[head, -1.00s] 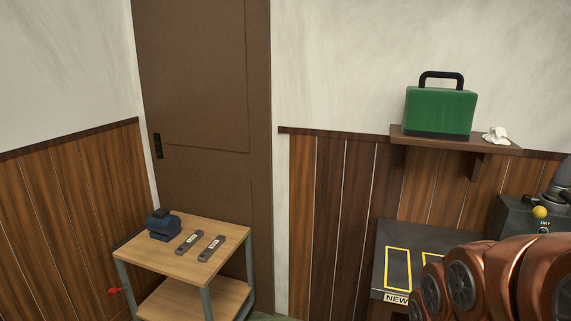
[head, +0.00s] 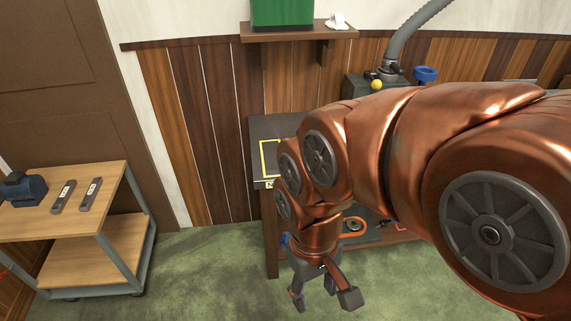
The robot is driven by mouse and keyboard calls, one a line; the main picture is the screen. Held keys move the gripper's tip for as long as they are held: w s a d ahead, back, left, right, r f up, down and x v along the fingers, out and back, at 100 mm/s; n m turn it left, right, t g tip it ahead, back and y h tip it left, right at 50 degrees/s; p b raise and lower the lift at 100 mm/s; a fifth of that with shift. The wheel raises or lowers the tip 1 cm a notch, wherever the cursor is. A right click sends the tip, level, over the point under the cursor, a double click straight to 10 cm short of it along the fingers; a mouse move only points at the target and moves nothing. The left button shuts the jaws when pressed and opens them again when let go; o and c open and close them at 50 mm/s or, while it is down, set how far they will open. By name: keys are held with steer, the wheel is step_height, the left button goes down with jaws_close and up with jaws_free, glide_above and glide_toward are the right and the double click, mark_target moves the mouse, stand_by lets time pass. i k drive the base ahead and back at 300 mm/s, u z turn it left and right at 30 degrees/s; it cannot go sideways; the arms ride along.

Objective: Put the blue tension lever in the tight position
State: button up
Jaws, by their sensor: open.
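My gripper (head: 323,298) hangs below my copper-coloured arm, fingers spread and empty, over the green floor in front of the dark-topped bench (head: 262,130). No part can be made out for certain as the blue tension lever. A small blue part (head: 285,240) shows low at the bench, just left of my arm and above the gripper, mostly hidden. A blue round-topped part (head: 425,74) stands at the back of the bench, right of a yellow ball (head: 377,85). My arm hides most of the bench top.
A wooden cart (head: 90,190) at the left carries a dark blue device (head: 22,188) and two grey bars (head: 76,195). A shelf (head: 300,34) holds a green case (head: 282,12). Under the bench are an orange ring-shaped part (head: 355,225) and other items. Floor between cart and bench is clear.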

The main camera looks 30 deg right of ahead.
mark_target(384, 223)
steer(key=z, duration=0.05)
steer(key=k, duration=1.1)
steer(key=u, duration=0.7)
steer(key=i, duration=0.8)
steer(key=z, duration=0.65)
